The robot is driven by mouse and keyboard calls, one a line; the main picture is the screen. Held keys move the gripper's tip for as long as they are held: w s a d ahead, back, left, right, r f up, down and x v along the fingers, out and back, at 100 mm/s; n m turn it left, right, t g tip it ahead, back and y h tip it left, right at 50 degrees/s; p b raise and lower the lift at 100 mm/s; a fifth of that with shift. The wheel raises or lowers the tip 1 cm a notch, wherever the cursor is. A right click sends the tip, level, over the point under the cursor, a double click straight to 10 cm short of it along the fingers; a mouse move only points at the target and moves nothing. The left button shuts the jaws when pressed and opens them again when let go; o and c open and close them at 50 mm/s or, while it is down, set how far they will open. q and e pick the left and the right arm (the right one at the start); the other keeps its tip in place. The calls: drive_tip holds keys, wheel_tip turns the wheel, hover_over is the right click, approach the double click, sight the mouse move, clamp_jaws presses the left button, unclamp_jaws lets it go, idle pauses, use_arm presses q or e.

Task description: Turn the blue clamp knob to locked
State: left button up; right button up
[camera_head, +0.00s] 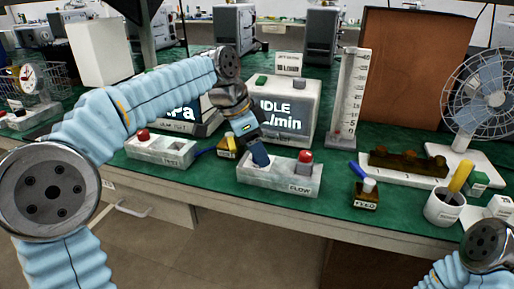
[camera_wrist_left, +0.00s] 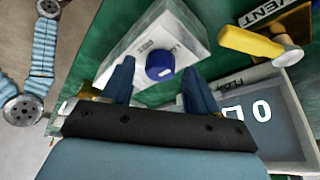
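The blue clamp knob (camera_wrist_left: 159,67) shows in the left wrist view, round with a small pale mark, on a pale grey box (camera_wrist_left: 180,25). My left gripper (camera_wrist_left: 156,80) is open, its two blue fingers apart with the knob appearing in the gap between them. Whether the fingertips touch it I cannot tell. In the head view my left gripper (camera_head: 259,155) points down over the left part of the grey FLOW box (camera_head: 270,184).
A red button (camera_head: 305,156) stands on the FLOW box's right part. A yellow-handled valve (camera_wrist_left: 250,43) and a display box (camera_head: 295,105) are close by. Another grey box (camera_head: 160,150) stands left. A blue-handled FEED valve (camera_head: 365,198) and a cup (camera_head: 443,210) stand right.

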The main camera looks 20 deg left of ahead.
use_arm(q)
drive_tip(key=v, duration=1.3)
drive_tip(key=shift+r, duration=0.4)
